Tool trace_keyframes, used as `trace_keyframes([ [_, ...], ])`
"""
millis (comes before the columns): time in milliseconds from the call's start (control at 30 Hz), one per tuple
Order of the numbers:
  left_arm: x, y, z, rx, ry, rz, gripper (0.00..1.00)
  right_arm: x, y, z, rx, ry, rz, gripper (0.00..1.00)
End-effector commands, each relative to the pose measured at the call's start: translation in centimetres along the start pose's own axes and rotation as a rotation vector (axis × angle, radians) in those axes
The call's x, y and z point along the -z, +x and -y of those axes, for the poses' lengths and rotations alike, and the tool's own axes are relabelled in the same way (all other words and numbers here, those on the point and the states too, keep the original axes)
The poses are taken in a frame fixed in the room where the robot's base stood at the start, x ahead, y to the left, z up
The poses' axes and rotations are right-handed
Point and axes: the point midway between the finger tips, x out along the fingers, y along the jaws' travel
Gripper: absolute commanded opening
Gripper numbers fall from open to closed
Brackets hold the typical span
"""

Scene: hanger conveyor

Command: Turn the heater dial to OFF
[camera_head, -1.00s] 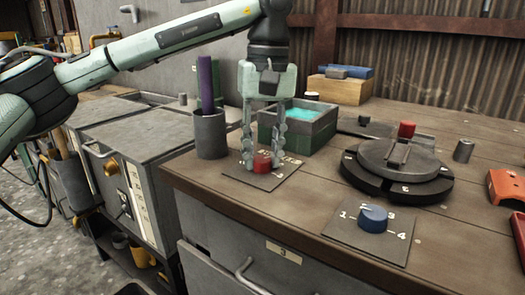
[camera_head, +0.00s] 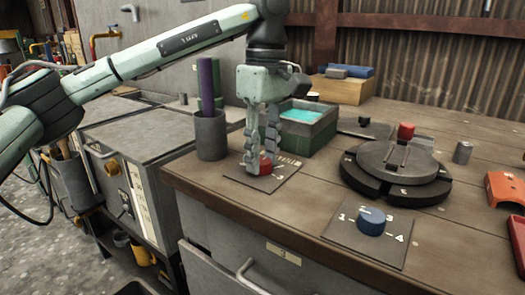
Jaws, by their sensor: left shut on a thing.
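A red dial (camera_head: 265,168) sits on a dark square plate (camera_head: 265,184) near the front edge of the bench. Pale lettering runs along the plate's far side, too small to read. My left gripper (camera_head: 262,165) points down over this plate, shut on the red dial, with its fingers hiding part of it. The dial's pointer and setting cannot be made out. A second dial, blue (camera_head: 371,221), stands on its own numbered plate to the right, apart from the gripper. My right gripper is not in view.
A grey cup (camera_head: 211,136) with a purple rod stands left of the gripper. A green box (camera_head: 325,138) with turquoise contents is close behind it. A dark round turntable (camera_head: 395,180) is to the right. A grey cabinet (camera_head: 150,150) stands at the left.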

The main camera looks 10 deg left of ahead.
Motion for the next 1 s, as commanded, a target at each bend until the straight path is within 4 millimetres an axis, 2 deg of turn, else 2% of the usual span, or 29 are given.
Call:
trace_keyframes([
  [533, 0.12, -0.02, 0.08, -0.001, -0.519, 0.027, 0.01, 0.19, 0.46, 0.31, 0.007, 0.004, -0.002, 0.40],
  [1000, 0.15, 0.04, 0.17, -0.001, -0.965, 0.050, 0.01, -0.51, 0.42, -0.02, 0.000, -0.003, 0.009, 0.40],
])
